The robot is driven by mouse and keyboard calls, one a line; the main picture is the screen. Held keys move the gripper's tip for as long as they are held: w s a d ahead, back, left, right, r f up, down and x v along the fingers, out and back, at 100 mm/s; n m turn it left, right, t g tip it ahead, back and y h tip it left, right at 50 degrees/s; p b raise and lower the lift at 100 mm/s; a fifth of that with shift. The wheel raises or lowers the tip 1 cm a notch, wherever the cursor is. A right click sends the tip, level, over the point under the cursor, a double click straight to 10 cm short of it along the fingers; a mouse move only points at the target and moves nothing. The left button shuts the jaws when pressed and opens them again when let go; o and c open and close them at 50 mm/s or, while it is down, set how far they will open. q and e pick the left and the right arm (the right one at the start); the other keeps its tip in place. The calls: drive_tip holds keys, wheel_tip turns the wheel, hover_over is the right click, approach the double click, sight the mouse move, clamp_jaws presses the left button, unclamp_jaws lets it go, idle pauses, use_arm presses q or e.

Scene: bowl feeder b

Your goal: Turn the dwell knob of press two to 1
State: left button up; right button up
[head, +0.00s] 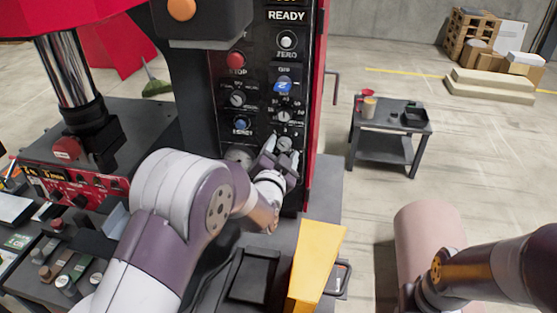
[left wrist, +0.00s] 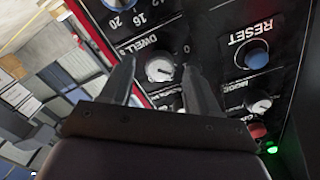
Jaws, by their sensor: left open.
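The dwell knob (left wrist: 159,71) is a small round light-coloured knob on the black panel, with "DWELL S" lettering beside it in the left wrist view. In the head view the knob (head: 284,143) is low on the panel, just beyond my left gripper (head: 280,160). My left gripper (left wrist: 158,67) is open, with a finger on either side of the knob in the picture. I cannot tell whether the fingers touch the knob. Its setting is too small to read surely. My right arm shows at the lower right, but its gripper is not visible.
The black panel (head: 262,101) carries a red stop button (head: 235,61), a blue selector (head: 283,86) and several other knobs. A blue reset button (left wrist: 257,56) is right of the dwell knob. A yellow block (head: 318,255) stands below. A grey side table (head: 388,131) is at right.

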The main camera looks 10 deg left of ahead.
use_arm(q)
drive_tip(key=s+b, duration=0.2)
drive_tip(key=s, duration=1)
drive_tip(key=shift+s+r, duration=0.15)
use_arm(e)
wheel_tip(320, 180, down, 2)
drive_tip(key=shift+f, duration=0.2)
use_arm(q)
drive_tip(key=shift+a, duration=0.1)
